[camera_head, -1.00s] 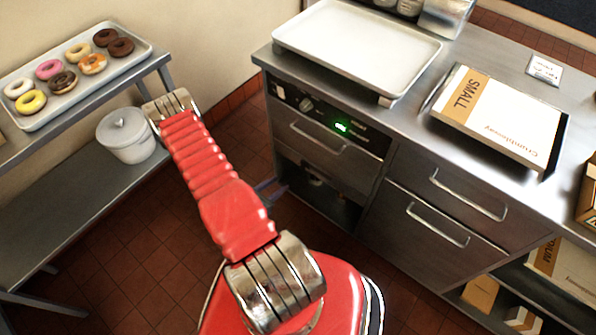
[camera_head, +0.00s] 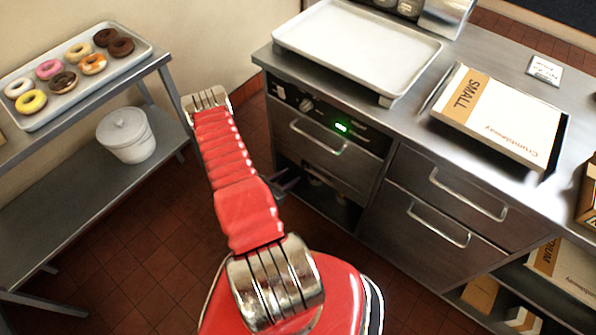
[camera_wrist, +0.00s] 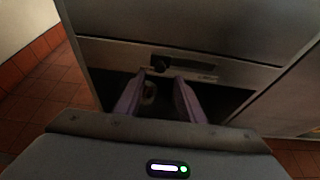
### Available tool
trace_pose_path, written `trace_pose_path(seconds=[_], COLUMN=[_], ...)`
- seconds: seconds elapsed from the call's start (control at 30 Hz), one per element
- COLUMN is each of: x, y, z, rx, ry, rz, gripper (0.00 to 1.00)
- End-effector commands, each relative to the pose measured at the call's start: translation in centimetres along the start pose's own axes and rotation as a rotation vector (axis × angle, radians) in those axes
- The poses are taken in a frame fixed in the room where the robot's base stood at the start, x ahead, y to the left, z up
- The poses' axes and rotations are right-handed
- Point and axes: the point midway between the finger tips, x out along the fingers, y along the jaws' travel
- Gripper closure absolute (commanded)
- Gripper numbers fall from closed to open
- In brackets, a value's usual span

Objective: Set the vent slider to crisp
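The vent slider appears to be the dark knob (camera_wrist: 161,66) on a strip low on the metal cabinet front in the wrist view. A small label (camera_wrist: 208,77) sits to its right, too small to read. My gripper (camera_wrist: 158,88) is open, its two fingers apart with nothing seen between them but the dark opening behind. The fingertips are just below the knob in the picture; whether they touch anything I cannot tell. In the head view my gripper (camera_head: 287,183) shows as dark fingers beside my red arm, in front of the cabinet's lower opening.
The cabinet has a control panel with a green display (camera_head: 342,127) and a handled drawer (camera_head: 318,140). Drawers (camera_head: 450,205) stand to the right. At left, a shelf holds a doughnut tray (camera_head: 130,72) and a white lidded pot (camera_head: 126,135). Tiled floor (camera_head: 150,250) is clear.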

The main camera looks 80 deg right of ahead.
Motion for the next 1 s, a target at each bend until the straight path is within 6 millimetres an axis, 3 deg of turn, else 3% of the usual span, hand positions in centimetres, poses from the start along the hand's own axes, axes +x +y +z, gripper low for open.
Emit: trace_pose_path(seconds=[0.3, 0.5, 0.87, 1.0], x=[4.4, 6.2, 6.5, 6.5], y=[-0.2, -0.1, -0.1, -0.1], z=[0.0, 0.0, 0.0, 0.0], rx=[0.003, 0.002, 0.0, 0.0], ry=[-0.001, -0.001, 0.0, 0.0], rz=[-0.004, -0.002, -0.001, -0.001], gripper=[0.64, 0.64, 0.64, 0.74])
